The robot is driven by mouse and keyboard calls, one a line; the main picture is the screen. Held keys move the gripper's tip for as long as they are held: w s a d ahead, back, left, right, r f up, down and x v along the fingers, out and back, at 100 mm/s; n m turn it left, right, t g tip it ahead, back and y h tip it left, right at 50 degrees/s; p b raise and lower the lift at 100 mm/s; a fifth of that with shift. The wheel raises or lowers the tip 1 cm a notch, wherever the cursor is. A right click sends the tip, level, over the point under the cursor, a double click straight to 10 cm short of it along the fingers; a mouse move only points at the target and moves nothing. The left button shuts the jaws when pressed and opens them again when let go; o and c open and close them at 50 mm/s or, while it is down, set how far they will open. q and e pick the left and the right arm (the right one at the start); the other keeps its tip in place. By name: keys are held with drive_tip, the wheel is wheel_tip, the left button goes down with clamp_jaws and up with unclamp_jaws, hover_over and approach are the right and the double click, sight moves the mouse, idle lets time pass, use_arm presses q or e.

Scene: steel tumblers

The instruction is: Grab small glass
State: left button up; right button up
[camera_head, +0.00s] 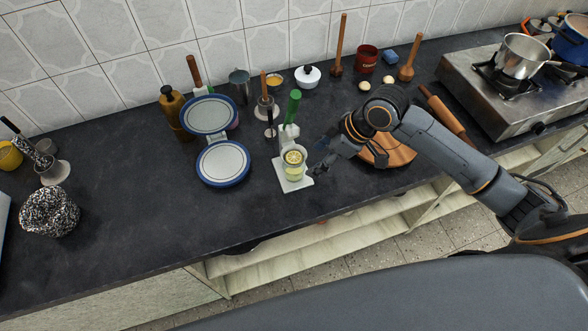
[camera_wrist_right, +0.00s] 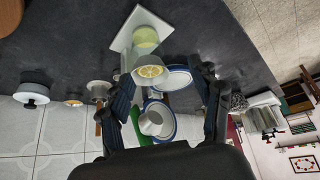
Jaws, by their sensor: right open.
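A small clear glass (camera_head: 294,168) with yellow-green drink and a lemon slice on top stands on the white base of a stand with a green handle (camera_head: 294,105). In the right wrist view the glass (camera_wrist_right: 147,62) shows just beyond the fingertips, roughly between them. My right gripper (camera_head: 318,156) is open and empty, close to the right of the glass; in the wrist view its dark fingers (camera_wrist_right: 165,84) are spread apart. I cannot tell whether either finger touches the glass. My left gripper is out of view.
Two blue-rimmed plates (camera_head: 222,162) are left of the stand. A round wooden board (camera_head: 395,154) lies partly under my right arm. A brown bottle (camera_head: 172,108), steel tumbler (camera_head: 240,88) and white lidded pot (camera_head: 308,77) stand behind.

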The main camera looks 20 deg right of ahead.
sight(303, 159)
drive_tip(key=w+f, duration=0.1)
drive_tip(key=w+a+f+p, duration=0.1)
drive_tip(key=f, duration=0.1)
drive_tip(key=w+f, duration=0.2)
drive_tip(key=shift+a+f, duration=0.15)
drive_tip(key=shift+a, duration=0.2)
drive_tip(key=shift+w+a+f+p, duration=0.15)
drive_tip(key=shift+a+f+p, duration=0.1)
drive_tip(key=shift+f+p, duration=0.3)
drive_tip(key=p+x, duration=0.1)
drive_tip(key=x, duration=0.3)
drive_tip(key=shift+d+f, duration=0.1)
drive_tip(key=shift+d, duration=0.05)
drive_tip(key=shift+c, duration=0.4)
drive_tip(key=c, duration=0.9)
